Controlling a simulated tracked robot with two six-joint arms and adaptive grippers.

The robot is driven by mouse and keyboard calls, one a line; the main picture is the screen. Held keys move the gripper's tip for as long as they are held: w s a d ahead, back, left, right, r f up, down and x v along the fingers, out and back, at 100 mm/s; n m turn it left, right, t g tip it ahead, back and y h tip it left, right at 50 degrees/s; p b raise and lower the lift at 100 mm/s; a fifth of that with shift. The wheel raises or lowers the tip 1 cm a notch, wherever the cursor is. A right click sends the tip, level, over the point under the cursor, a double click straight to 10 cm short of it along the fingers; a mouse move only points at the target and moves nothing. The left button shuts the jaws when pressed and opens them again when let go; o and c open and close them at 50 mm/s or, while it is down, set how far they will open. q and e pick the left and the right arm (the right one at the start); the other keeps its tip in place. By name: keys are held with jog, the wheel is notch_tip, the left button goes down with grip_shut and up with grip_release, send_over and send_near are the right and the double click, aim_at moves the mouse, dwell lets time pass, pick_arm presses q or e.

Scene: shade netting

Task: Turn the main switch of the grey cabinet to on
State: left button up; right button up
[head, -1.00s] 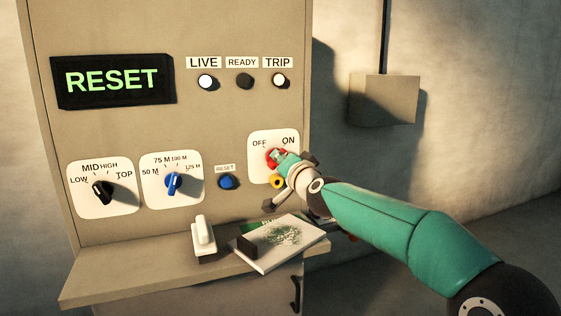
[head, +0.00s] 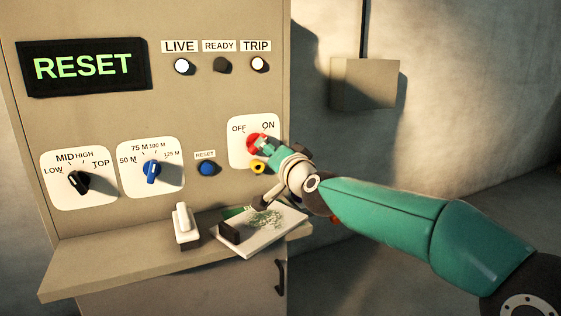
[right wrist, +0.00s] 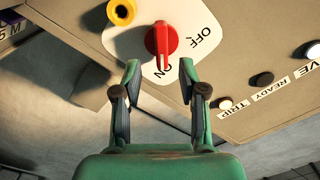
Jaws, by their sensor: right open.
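The red main switch (head: 255,143) sits on a white plate marked OFF and ON on the grey cabinet (head: 215,105). In the right wrist view the red handle (right wrist: 161,45) lies with its lower end at the ON mark. My right gripper (right wrist: 158,75) is open, its two fingertips apart on either side of the handle's ON end, with no visible contact. In the head view my right gripper (head: 266,146) is close in front of the switch and hides part of it. My left gripper is not in view.
The display (head: 83,67) reads RESET. The LIVE lamp (head: 182,66) and TRIP lamp (head: 259,64) look white; the READY lamp (head: 222,66) is dark. A yellow-ringed part (head: 258,166) sits just below the switch. A shelf (head: 110,262) juts out below, holding a notepad (head: 262,240).

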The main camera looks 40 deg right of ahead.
jog(key=v, duration=0.6)
jog(key=shift+s, duration=0.3)
jog(key=shift+s+f, duration=0.1)
jog(key=shift+f, duration=0.05)
